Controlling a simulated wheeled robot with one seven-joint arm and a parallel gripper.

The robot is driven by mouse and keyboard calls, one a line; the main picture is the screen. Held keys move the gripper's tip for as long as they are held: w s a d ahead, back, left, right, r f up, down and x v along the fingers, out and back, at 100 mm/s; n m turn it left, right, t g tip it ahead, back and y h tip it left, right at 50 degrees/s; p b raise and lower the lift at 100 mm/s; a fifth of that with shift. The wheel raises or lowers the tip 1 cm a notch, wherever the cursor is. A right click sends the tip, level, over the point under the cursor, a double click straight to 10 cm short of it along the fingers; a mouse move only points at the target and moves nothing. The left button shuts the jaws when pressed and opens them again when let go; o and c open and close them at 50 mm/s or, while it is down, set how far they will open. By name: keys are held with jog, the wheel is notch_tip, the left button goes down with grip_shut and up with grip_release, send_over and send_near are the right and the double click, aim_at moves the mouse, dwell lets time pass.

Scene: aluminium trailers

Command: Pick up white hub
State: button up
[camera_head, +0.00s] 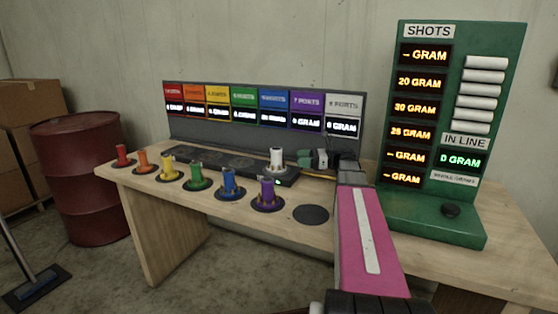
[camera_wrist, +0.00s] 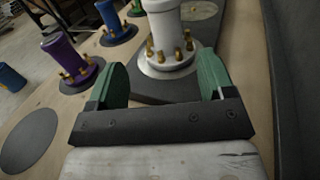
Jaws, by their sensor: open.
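The white hub (camera_head: 276,158) stands upright on the right end of a dark flat bar on the wooden table. In the wrist view the white hub (camera_wrist: 166,30) has brass fittings around its base and a pale round flange; its top is cut off by the frame edge. My gripper (camera_wrist: 163,85) is open, with its two green fingers apart, and the hub stands just beyond them, roughly between their tips. Nothing is held. In the head view my gripper (camera_head: 320,160) is right of the hub, partly hidden by my arm.
Purple hub (camera_head: 267,194) and blue hub (camera_head: 230,183) stand left of my arm, with other coloured hubs further left. An empty dark disc (camera_head: 311,214) lies beside the purple hub. A display panel (camera_head: 262,116) stands behind; a green SHOTS board (camera_head: 440,225) stands right.

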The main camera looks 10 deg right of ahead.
aim_at(276, 157)
jog(key=x, duration=0.5)
jog(key=shift+w+x, duration=0.25)
jog(key=shift+x, duration=1.15)
jog(key=shift+w+x, duration=0.25)
jog(key=shift+x, duration=1.15)
jog(key=shift+d, duration=0.1)
grip_shut()
